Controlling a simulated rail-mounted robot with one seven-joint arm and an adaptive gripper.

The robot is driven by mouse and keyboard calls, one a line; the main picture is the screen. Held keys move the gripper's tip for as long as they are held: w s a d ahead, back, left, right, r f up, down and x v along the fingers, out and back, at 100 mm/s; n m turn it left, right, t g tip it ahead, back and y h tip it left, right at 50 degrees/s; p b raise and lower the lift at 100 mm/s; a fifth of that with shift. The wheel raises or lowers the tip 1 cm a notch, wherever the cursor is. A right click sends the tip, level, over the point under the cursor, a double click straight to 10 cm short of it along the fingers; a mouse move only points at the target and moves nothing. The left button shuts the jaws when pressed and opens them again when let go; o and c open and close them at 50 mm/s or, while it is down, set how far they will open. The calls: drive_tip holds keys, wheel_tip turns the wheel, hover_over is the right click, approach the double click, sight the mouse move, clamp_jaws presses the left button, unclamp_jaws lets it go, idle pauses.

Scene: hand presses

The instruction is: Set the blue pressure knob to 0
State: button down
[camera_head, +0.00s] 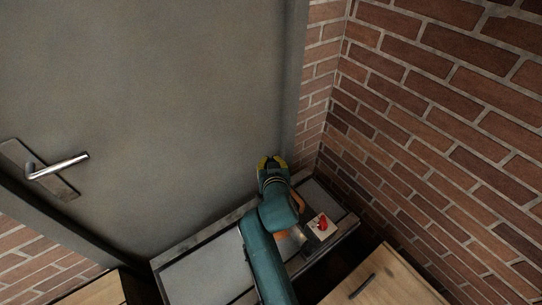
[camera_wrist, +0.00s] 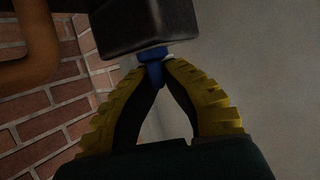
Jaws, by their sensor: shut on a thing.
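In the wrist view, the blue pressure knob (camera_wrist: 152,74) sticks out from the underside, as pictured, of a dark block (camera_wrist: 140,30). The two yellow, black-lined fingers of my gripper (camera_wrist: 153,72) close in on the knob from both sides, with their tips at it. My gripper is shut on the knob. The fingertips hide part of the knob, and I cannot read any scale or marking. In the head view, my gripper (camera_head: 269,162) is at the far side of the bench, by the grey door; the knob is hidden there.
A light box with a red part (camera_head: 320,225) sits on the metal-framed bench (camera_head: 205,275), right of my arm. An orange-brown curved bar (camera_wrist: 30,45) is at upper left in the wrist view. A grey door (camera_head: 150,110) and brick wall (camera_head: 430,120) stand close behind. A wooden cabinet (camera_head: 385,280) is at front right.

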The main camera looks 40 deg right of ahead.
drive_tip(key=shift+f, duration=0.25)
drive_tip(key=c, duration=1.1)
unclamp_jaws()
drive_tip(key=shift+r, duration=0.1)
drive_tip(key=shift+c, duration=0.2)
drive_tip(key=shift+r, duration=0.1)
drive_tip(key=v, duration=1.2)
drive_tip(key=shift+d, duration=0.1)
